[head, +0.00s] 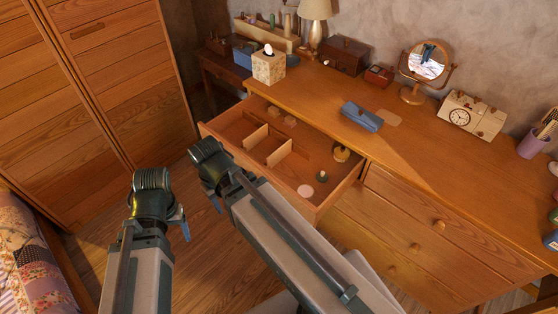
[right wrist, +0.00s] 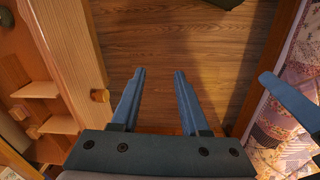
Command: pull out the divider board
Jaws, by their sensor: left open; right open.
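The open drawer (head: 329,203) under the dresser top holds two short, pale divider boards, a farther-left one (head: 256,136) and a nearer-right one (head: 278,154). Both stand upright; which one the task means I cannot tell. Boards also show at the left of the right wrist view (right wrist: 36,90). My left gripper (head: 154,232) is open and empty, left of the drawer above the floor, partly hidden by its arm. My right gripper (right wrist: 159,72) is open and empty over the floor, just outside the drawer front; its arm mostly hides it in the head view. Neither touches a board.
The drawer front has a round wooden knob (right wrist: 100,96) close to my right gripper. Small items, including a pale pink disc (head: 305,191), lie in the drawer. A tall wardrobe (head: 120,85) and a quilted bed (head: 35,260) bound the floor at left.

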